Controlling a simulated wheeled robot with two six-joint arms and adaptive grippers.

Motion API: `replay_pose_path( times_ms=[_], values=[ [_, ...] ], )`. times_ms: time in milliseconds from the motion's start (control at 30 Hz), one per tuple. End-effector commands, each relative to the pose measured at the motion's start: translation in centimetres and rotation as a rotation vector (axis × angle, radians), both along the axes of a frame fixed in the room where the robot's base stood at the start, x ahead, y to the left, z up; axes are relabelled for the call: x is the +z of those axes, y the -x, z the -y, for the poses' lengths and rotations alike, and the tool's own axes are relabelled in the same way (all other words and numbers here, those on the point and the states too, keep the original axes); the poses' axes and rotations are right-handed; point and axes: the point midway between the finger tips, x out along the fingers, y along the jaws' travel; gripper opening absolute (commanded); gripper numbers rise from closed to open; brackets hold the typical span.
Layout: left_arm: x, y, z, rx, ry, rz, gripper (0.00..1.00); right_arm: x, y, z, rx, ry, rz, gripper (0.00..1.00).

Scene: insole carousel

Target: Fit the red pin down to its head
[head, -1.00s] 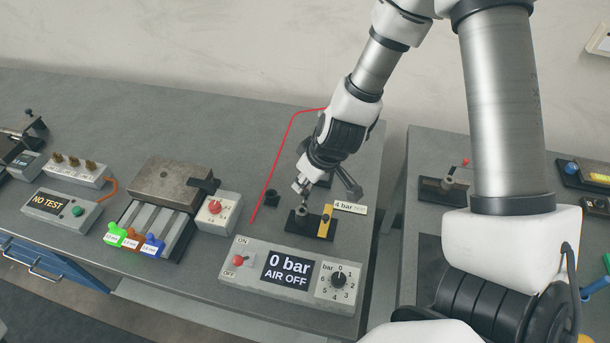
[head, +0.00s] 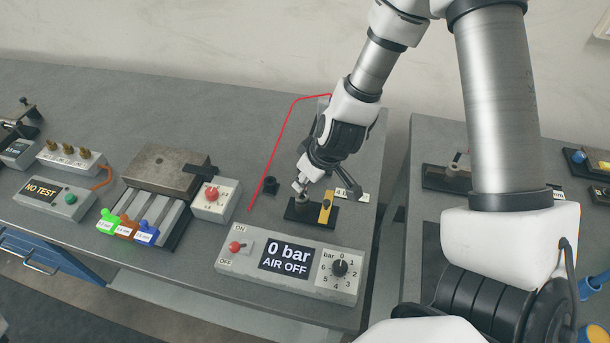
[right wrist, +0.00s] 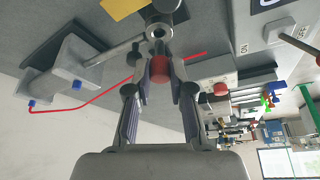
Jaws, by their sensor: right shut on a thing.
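The red pin (right wrist: 159,70) shows in the right wrist view as a red block between my right gripper's (right wrist: 160,72) fingertips, which are shut on it. Just beyond it is the round grey metal post (right wrist: 157,32) with a hole in its top. I cannot tell whether the pin's tip is in the hole. In the head view my right gripper (head: 301,187) is just above the black fixture (head: 297,217) that carries this post, and the pin is too small to make out there. A yellow piece (head: 325,208) stands on the fixture's right side. My left gripper is not in view.
An air control box (head: 290,268) reading "0 bar AIR OFF" stands in front of the fixture. A red line (head: 274,155) runs along the table behind. A grey block (head: 168,175) with coloured knobs and a "NO TEST" box (head: 54,196) are at left.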

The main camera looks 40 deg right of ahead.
Motion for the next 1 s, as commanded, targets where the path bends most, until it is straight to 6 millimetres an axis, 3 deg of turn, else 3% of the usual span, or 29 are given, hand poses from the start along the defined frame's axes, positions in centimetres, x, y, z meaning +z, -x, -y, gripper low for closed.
replay_pose_path(
  times_ms=[1000],
  values=[
    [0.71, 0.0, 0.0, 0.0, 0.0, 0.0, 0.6, 0.0, 0.05, 0.0, -0.001, 0.0, 0.0, 0.0]
  ],
)
